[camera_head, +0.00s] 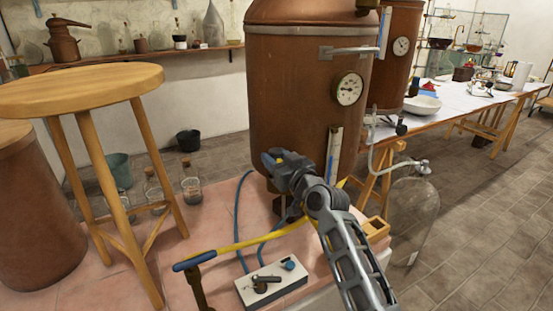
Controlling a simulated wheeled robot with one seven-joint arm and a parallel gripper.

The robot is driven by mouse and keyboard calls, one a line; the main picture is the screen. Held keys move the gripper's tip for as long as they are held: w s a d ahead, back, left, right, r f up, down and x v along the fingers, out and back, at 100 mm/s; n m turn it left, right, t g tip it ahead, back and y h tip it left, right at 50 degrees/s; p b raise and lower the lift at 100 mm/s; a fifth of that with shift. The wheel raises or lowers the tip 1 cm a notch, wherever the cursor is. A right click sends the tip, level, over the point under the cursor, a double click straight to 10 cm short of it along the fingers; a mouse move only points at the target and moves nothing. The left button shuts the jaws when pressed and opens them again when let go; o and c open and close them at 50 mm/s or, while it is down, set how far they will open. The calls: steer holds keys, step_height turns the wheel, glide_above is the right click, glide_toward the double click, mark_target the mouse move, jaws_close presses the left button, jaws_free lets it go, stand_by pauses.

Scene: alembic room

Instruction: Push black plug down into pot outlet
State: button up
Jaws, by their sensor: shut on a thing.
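The large copper pot (295,95) stands at the centre, with a round dial gauge on its side. My gripper (270,160) is in front of the pot's lower body, at the end of my grey arm coming up from the bottom right. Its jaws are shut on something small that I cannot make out. Blue shows at the gripper's tip; I cannot tell what it belongs to. I cannot pick out the black plug for certain. The pot's outlet is not clearly visible either; my gripper and wrist hide part of the pot's lower front.
A yellow lever with a blue grip (196,260), blue hoses and a white control box (270,284) lie below my gripper. A wooden stool (82,90) stands at left, glass jars behind it. A glass vessel (413,212) and a long table (450,108) are at right.

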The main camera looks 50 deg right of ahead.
steer(key=shift+f+b, duration=1.25)
steer(key=shift+b, duration=0.35)
stand_by(3.0)
steer(key=o, duration=1.2)
steer(key=shift+s, duration=0.2)
steer(key=v, duration=0.7)
steer(key=shift+s+a+r+b, duration=0.1)
steer(key=shift+s+a+b, duration=0.1)
steer(key=shift+b, duration=0.1)
